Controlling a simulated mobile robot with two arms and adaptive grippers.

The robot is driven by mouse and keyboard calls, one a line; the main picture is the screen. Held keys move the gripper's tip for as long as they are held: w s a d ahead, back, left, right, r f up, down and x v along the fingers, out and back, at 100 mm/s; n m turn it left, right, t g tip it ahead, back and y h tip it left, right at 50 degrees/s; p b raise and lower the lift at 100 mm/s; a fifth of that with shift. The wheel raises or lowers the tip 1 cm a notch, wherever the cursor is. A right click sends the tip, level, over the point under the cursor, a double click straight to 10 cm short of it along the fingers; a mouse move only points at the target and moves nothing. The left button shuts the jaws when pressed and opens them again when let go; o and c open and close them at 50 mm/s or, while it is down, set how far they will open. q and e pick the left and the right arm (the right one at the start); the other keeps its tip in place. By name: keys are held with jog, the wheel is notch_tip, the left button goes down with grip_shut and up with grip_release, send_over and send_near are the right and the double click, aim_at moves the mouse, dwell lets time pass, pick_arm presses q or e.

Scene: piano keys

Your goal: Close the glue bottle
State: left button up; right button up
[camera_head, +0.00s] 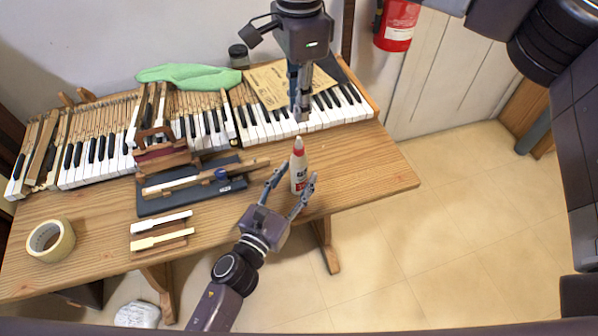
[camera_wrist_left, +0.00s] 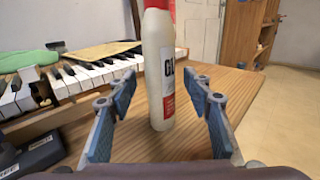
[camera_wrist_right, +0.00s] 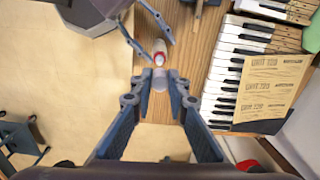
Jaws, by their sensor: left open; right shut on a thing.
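The white glue bottle (camera_head: 299,172), with a red collar and pale nozzle, stands upright near the table's front edge. It also shows in the left wrist view (camera_wrist_left: 160,75) and, from above, in the right wrist view (camera_wrist_right: 160,50). My left gripper (camera_head: 297,185) is open, with its fingers on either side of the bottle and visible gaps. My right gripper (camera_head: 299,112) points down just above the nozzle. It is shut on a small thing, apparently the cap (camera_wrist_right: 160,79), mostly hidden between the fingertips.
The wooden table (camera_head: 370,175) carries a piano keyboard (camera_head: 100,155) along its back. A dark tray (camera_head: 155,206), loose keys (camera_head: 160,222) and a tape roll (camera_head: 50,240) lie left of the bottle. The tabletop right of the bottle is clear.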

pick_arm(q)
jog(key=shift+x, duration=0.8)
grip_shut()
